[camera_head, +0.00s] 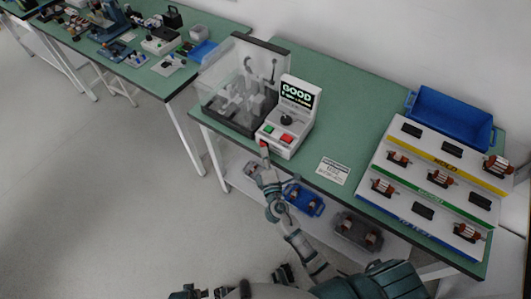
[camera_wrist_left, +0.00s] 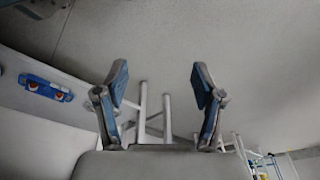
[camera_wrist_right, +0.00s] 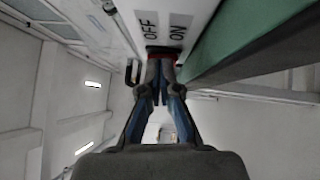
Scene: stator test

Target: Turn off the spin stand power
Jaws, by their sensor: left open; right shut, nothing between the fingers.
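The spin stand (camera_head: 288,125) is a white console with a lit "GOOD" screen (camera_head: 297,94), a dark knob, a green button (camera_head: 268,128) and a red button (camera_head: 287,138). A red switch (camera_wrist_right: 162,50) sits on its front face below labels OFF and ON; it also shows small in the head view (camera_head: 264,144). My right gripper (camera_wrist_right: 161,63) is shut and empty, its fingertips at the switch; contact cannot be told. In the head view the right gripper (camera_head: 265,155) is just in front of the console. My left gripper (camera_wrist_left: 158,70) is open and empty, away from the stand.
A clear-walled chamber (camera_head: 240,85) stands beside the console on the green table (camera_head: 350,110). A sorting rack (camera_head: 425,180) with several motors and a blue bin (camera_head: 452,115) are at right. Blue and dark bins (camera_head: 357,232) are on the shelf below.

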